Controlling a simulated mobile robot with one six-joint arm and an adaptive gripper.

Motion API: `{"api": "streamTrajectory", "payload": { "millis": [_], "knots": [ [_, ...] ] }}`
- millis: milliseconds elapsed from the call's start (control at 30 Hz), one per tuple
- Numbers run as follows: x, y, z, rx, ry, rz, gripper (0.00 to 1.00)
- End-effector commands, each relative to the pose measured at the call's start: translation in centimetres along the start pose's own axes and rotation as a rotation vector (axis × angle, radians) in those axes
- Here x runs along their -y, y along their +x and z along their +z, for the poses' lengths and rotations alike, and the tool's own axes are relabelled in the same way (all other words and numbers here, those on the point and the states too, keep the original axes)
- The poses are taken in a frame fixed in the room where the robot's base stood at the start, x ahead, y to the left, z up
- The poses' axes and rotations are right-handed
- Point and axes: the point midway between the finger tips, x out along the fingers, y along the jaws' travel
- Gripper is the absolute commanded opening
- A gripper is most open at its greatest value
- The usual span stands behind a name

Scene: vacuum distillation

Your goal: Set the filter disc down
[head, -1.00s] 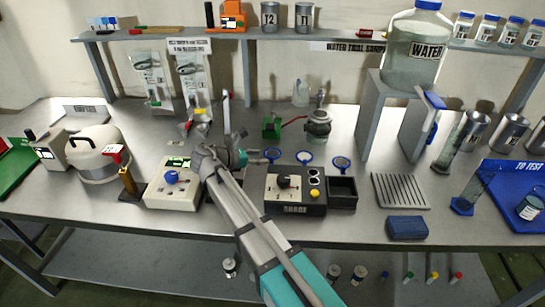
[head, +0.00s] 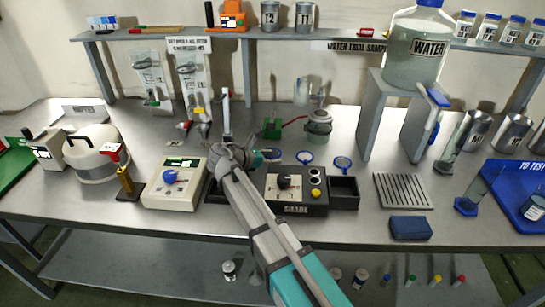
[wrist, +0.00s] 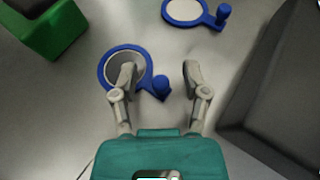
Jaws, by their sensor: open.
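The left finger overlaps the disc's face in the picture, the knob shows between the fingers, and the right finger is over bare bench. Whether the left finger touches the disc I cannot tell. A second disc (head: 305,157) and a third disc (head: 342,163) lie to the right in the head view. There my gripper (head: 268,155) mostly hides the first disc.
The dark SHADE box (head: 296,191) stands just in front of the discs. A green block (head: 271,128) and a glass flask (head: 319,125) stand behind them. A white instrument (head: 175,184) is to the left. Bare bench lies behind the slotted rack (head: 402,190).

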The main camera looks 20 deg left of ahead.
Motion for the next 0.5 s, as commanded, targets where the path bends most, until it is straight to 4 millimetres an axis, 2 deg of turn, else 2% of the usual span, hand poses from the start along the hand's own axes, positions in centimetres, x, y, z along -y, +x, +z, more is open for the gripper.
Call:
{"api": "streamTrajectory", "payload": {
  "millis": [333, 367, 500],
  "knots": [
    [0.0, -0.02, 0.0, 0.0, 0.0, 0.0, 0.59],
    [0.0, -0.02, 0.0, 0.0, 0.0, 0.0, 0.55],
    [0.0, -0.02, 0.0, 0.0, 0.0, 0.0, 0.29]
  ]
}}
